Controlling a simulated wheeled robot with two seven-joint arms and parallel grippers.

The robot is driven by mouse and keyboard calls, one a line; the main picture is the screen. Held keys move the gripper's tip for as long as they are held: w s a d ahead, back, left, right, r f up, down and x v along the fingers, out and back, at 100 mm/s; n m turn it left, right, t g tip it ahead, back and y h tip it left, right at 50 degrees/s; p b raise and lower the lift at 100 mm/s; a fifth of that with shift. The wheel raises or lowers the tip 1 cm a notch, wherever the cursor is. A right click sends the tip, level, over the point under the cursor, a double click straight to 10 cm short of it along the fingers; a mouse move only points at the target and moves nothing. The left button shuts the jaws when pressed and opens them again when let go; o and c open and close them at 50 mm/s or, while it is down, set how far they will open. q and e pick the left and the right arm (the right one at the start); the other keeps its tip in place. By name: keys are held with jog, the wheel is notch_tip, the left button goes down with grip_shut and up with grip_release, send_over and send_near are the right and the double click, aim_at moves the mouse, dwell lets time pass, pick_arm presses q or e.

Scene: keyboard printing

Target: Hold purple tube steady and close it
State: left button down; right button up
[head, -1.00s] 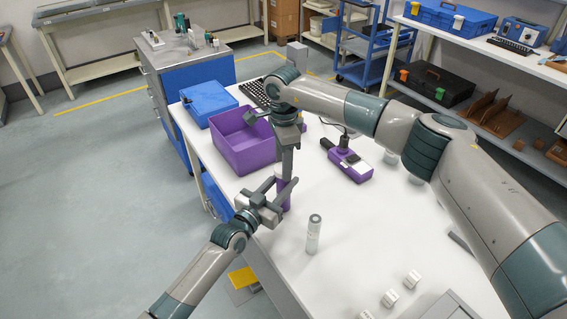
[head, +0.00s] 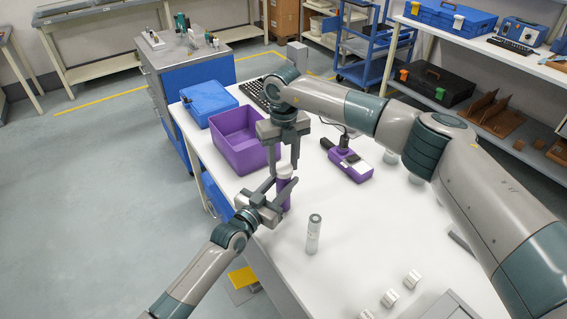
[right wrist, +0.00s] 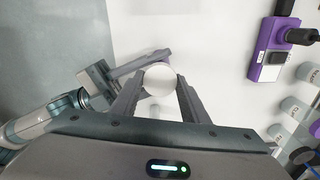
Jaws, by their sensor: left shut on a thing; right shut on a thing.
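The purple tube (head: 284,194) stands upright near the table's left edge, with a white cap (head: 285,171) at its top. My left gripper (head: 280,198) is shut around the tube's body from the left. My right gripper (head: 291,166) points down from above and is shut on the cap. In the right wrist view the round white cap (right wrist: 158,78) sits between the right fingertips, and the left gripper (right wrist: 140,66) reaches in from the left. I cannot tell how tightly the cap is seated.
An open purple bin (head: 240,152) and a blue case (head: 208,103) are behind the tube. A grey-white tube (head: 313,236) stands in front to the right. Several white caps (head: 390,298) are at the front.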

jog(key=o, duration=1.2)
jog(key=shift+r, duration=2.3)
jog(key=shift+c, duration=0.6)
jog(key=n, duration=0.1)
jog(key=r+n, duration=0.1)
jog(key=n, duration=0.2)
jog(key=shift+r+n, duration=0.25)
jog(key=shift+n, duration=0.15)
jog(key=n, duration=0.2)
jog(key=r+n, duration=0.1)
jog(key=n, duration=0.1)
jog(key=r+n, duration=0.1)
jog(key=n, duration=0.1)
jog(key=shift+f, duration=0.1)
jog(key=shift+f, duration=3.95)
jog(key=shift+c, duration=0.3)
